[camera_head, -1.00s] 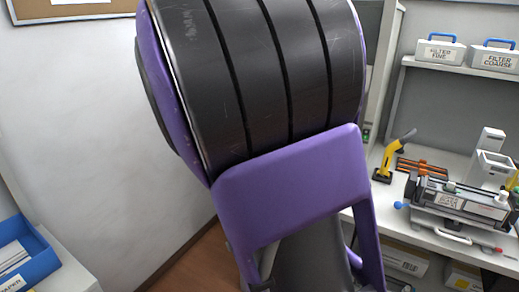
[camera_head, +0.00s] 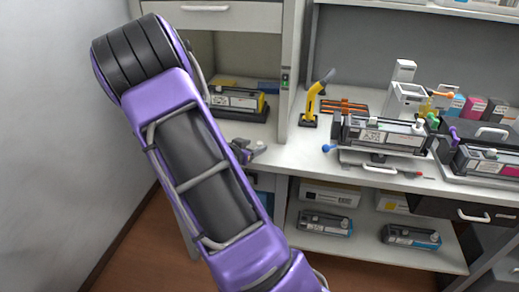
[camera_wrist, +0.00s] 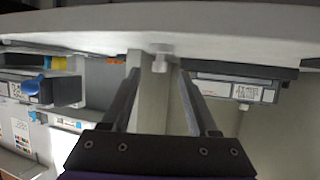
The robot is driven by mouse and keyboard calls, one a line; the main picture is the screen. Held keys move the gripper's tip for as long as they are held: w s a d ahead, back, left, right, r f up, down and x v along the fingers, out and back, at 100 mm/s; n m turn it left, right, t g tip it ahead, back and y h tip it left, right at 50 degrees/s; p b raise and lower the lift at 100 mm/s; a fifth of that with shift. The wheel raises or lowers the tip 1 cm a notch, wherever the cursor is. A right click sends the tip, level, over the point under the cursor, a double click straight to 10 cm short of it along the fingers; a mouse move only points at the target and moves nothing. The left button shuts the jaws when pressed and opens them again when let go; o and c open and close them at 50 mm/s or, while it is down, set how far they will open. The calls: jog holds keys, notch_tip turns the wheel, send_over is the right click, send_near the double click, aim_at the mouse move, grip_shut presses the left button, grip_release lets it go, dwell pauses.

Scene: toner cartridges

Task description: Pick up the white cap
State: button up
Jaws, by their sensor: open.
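My gripper (camera_head: 252,150) is open and empty at the front edge of the workbench, below the alcove. In the wrist view its two dark fingers (camera_wrist: 156,72) stand apart. A small pale cylindrical piece (camera_wrist: 160,61) shows between the fingertips, under a pale slab; I cannot tell whether it is the white cap or whether the fingers touch it. In the head view, a small white knob (camera_head: 419,124) sits on the middle cartridge machine, and another (camera_head: 491,153) is on the right cartridge. Which one is the task's cap is unclear.
A yellow-marked cartridge (camera_head: 235,98) lies in the alcove. A yellow tool (camera_head: 314,97) stands on the bench beside orange racks (camera_head: 345,106). The lower shelf (camera_head: 370,246) holds several cartridges and boxes. The bench front between the alcove and the machine has clear room.

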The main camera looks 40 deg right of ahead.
aim_at(261, 142)
jog(key=x, duration=0.7)
jog(key=shift+w+d+b, duration=0.15)
jog(key=shift+d+b, duration=0.2)
jog(key=shift+b, duration=0.05)
grip_shut()
